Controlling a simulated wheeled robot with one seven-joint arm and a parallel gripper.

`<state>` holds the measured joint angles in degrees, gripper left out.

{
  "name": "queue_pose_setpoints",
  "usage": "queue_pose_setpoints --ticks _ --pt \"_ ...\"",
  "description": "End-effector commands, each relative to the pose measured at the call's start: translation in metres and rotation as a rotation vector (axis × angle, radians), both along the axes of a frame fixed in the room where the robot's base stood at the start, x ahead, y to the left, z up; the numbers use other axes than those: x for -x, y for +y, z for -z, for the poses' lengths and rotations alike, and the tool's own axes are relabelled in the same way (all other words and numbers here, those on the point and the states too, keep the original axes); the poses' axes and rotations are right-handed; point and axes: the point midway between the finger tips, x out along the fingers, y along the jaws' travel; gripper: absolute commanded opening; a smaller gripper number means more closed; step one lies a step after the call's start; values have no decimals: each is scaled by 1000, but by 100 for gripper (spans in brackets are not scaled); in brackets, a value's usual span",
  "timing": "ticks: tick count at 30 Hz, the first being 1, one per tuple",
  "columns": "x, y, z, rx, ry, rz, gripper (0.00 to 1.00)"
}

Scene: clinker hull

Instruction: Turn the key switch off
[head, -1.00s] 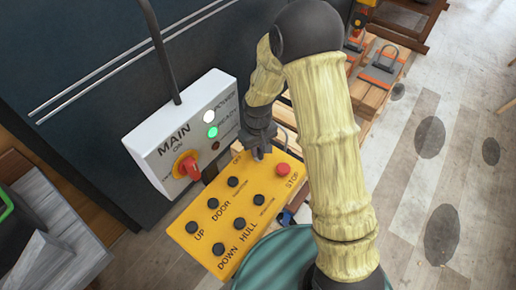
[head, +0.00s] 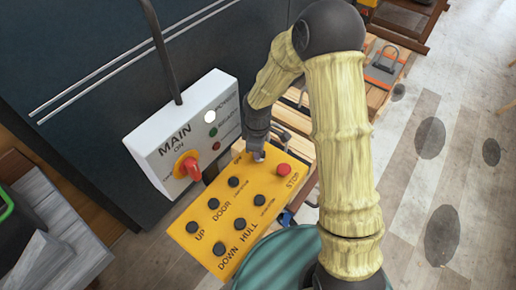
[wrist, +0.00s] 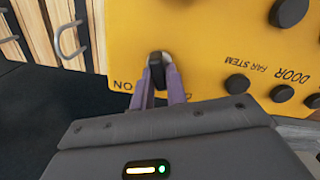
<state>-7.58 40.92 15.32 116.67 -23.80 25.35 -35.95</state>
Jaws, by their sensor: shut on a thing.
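The yellow control panel (head: 217,241) carries the key switch near its far corner. In the wrist view the key switch (wrist: 156,66) shows as a small black key on the yellow face, with a pale metal part beside it. The ON label (wrist: 122,85) reads upside down there. My gripper (wrist: 160,84) has its two purple-grey fingers closed around the key. In the head view my gripper (head: 258,156) reaches down onto the panel, and its fingers hide most of the key.
The white MAIN box (head: 185,143) has a red rotary handle (head: 190,168), a lit white lamp (head: 210,117) and an unlit green lamp (head: 213,132). The red STOP button (head: 284,170) and several black buttons sit close to my gripper. Wooden boards with metal handles lie behind.

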Motion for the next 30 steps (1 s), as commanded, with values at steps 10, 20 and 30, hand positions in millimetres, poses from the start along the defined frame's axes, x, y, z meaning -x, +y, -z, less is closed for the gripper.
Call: queue_pose_setpoints --ticks 10,20,30 --pt "0 1 -1 -1 -2 -102 0" --pt "0 0 -1 -1 -2 -107 0" --pt "0 0 0 0 -1 -105 36"
